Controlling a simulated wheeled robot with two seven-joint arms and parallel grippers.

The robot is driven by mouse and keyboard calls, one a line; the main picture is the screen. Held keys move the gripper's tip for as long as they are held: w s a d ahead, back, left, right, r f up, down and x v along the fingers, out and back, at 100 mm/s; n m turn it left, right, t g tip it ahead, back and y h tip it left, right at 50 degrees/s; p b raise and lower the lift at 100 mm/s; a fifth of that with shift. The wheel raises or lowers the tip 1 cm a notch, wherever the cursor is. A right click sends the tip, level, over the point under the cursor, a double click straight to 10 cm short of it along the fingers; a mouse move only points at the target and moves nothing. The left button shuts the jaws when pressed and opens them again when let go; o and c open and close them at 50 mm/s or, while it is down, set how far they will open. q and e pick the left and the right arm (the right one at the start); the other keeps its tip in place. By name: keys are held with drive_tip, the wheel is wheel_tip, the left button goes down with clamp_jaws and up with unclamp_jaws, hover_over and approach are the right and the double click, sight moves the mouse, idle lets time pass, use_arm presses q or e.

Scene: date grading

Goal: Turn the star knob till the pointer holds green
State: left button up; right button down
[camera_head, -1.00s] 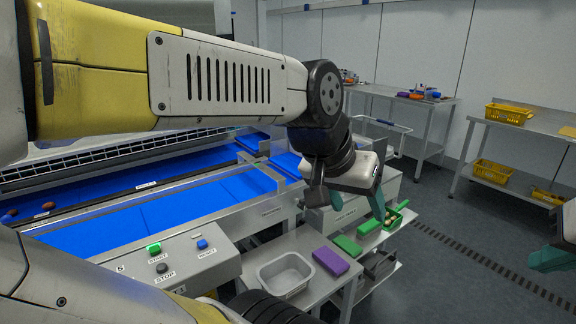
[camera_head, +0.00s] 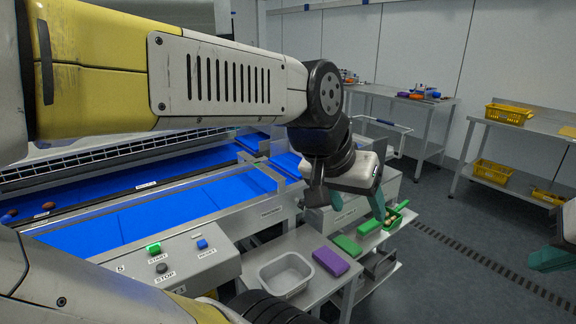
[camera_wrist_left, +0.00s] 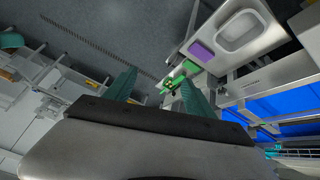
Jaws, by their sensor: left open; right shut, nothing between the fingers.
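The star knob and the pointer with its green zone cannot be made out in either view. My left gripper (camera_head: 358,207) is open and empty, with teal fingers, in front of a grey machine housing (camera_head: 345,215) at the end of the belt line. In the left wrist view its two fingers (camera_wrist_left: 158,77) stand apart. Green blocks and a small dark part, too small to identify, show beyond them. My right gripper (camera_head: 550,258) is partly in view at the right edge, its fingers together, away from the machine.
A control box (camera_head: 190,262) with a green START button stands at front left beside the blue belt (camera_head: 150,208). A low steel table holds a grey tub (camera_head: 263,274) and a purple block (camera_head: 331,261). Green blocks (camera_head: 347,246) lie near the left gripper.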

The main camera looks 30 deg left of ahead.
use_arm(q)
drive_tip(key=w+a+f+m+g+y, duration=0.3)
drive_tip(key=w+a+f+g+y, duration=0.35)
drive_tip(key=w+a+f, duration=0.5)
drive_tip(key=m+t+y, duration=0.1)
drive_tip(key=m+y, duration=0.7)
drive_tip(key=y, duration=0.3)
approach(303, 204)
drive_tip(key=s+a+r, duration=0.4)
drive_tip(key=s+r, duration=0.1)
drive_tip(key=s, duration=0.4)
drive_tip(key=w+f+m+t+y, duration=0.1)
drive_tip(key=w+f+m+t, duration=0.5)
drive_tip(key=w+f, duration=0.15)
drive_tip(key=x, duration=0.6)
drive_tip(key=shift+w+a, duration=0.1)
drive_tip(key=shift+w, duration=0.15)
